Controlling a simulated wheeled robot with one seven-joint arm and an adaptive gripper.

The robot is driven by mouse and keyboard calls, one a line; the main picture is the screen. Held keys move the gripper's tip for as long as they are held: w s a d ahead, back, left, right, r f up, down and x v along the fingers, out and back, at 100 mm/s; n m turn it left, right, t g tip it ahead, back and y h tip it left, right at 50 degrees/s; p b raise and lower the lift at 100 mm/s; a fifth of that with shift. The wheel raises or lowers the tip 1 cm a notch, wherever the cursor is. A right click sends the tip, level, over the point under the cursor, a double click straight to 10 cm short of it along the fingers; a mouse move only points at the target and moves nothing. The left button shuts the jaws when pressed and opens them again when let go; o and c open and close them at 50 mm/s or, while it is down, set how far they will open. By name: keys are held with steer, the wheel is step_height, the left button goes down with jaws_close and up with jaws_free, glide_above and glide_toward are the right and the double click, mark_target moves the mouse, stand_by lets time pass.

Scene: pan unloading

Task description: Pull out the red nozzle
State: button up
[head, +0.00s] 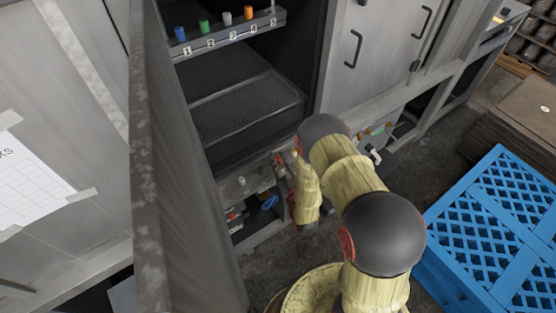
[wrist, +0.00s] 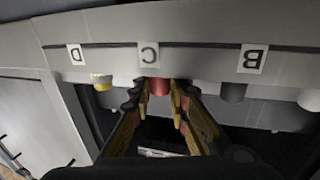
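The red nozzle (wrist: 159,86) hangs from the underside of a grey bar, below the label C, in the wrist view. My gripper (wrist: 159,93) comes up from below with one fingertip on each side of it. Both tips look close against its sides, and the nozzle is still at the bar. In the head view my arm reaches to the lower front of the grey machine. There the arm hides the fingertips and the red nozzle.
A rack (head: 230,36) numbered 1 to 5 holds coloured nozzles above. A blue pallet (head: 497,230) lies to the right. A metal panel (head: 180,190) stands close on the left.

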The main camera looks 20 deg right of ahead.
mark_target(278, 158)
jaws_close()
steer(key=shift+r+p, duration=0.4)
steer(key=shift+r, duration=0.3)
stand_by(0.6)
steer(key=shift+r+p, duration=1.45)
steer(key=shift+r, duration=0.8)
